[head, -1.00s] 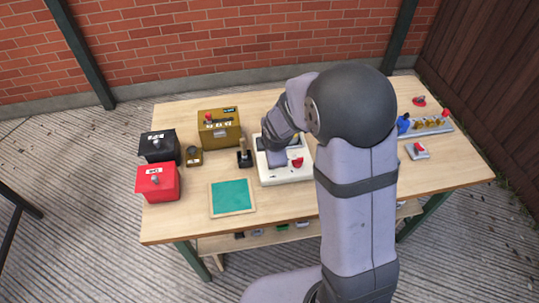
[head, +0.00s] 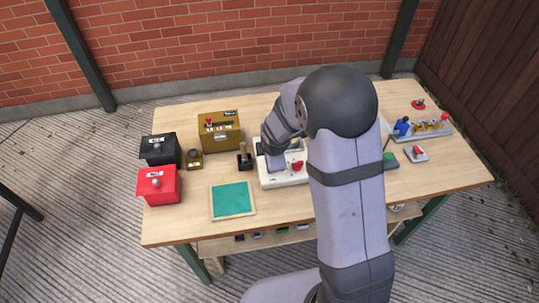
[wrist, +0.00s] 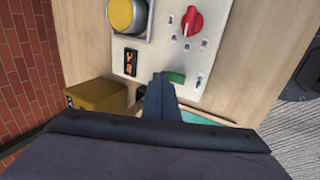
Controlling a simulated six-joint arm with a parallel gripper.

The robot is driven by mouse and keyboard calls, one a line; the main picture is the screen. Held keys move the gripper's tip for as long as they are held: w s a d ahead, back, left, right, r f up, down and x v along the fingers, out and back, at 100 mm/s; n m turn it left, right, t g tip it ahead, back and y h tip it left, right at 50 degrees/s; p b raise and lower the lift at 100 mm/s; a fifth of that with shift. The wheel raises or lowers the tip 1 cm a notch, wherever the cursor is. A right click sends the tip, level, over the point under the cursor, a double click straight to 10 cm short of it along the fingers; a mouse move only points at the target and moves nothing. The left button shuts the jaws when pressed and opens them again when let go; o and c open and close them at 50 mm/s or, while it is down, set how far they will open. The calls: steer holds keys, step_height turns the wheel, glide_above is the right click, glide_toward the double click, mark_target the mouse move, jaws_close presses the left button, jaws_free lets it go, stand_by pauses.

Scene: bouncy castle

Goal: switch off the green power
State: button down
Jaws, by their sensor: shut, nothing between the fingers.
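A white control panel (head: 290,182) stands mid-table, partly hidden behind my arm in the head view. In the wrist view the panel (wrist: 135,72) carries a green switch (wrist: 175,77) near its edge, a red knob (wrist: 192,20), a yellow button (wrist: 124,14) and a small orange display (wrist: 130,62). My gripper (wrist: 162,80) is shut and empty, with its fingertips right beside the green switch. I cannot tell whether they touch it. The head view hides the fingertips and the green switch behind my wrist.
A brown box (head: 219,132), a black joystick (head: 244,158), a black box (head: 158,148), a red box (head: 158,185) and a green mat (head: 232,199) stand left of the panel. To the right are a green item (head: 390,161), a small red switch (head: 417,153) and a lever board (head: 428,128).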

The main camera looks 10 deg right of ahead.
steer(key=p, duration=0.4)
steer(key=shift+w+r+g, duration=0.1)
steer(key=shift+r+g, duration=0.15)
steer(key=shift+g, duration=0.15)
steer(key=shift+w+f+b, duration=0.1)
steer(key=shift+f+b, duration=0.35)
steer(key=shift+b, duration=0.1)
steer(key=shift+s+r+b, duration=0.1)
steer(key=shift+s+b, duration=0.35)
steer(key=shift+s, duration=0.4)
steer(key=shift+s+r+p, duration=0.2)
steer(key=shift+r+p, duration=0.25)
steer(key=shift+r, duration=0.1)
steer(key=s+p+v, duration=0.1)
steer(key=p+v, duration=0.2)
steer(key=v, duration=0.9)
steer(key=shift+s+p, duration=0.25)
steer(key=shift+p, duration=0.05)
steer(key=shift+r, duration=0.2)
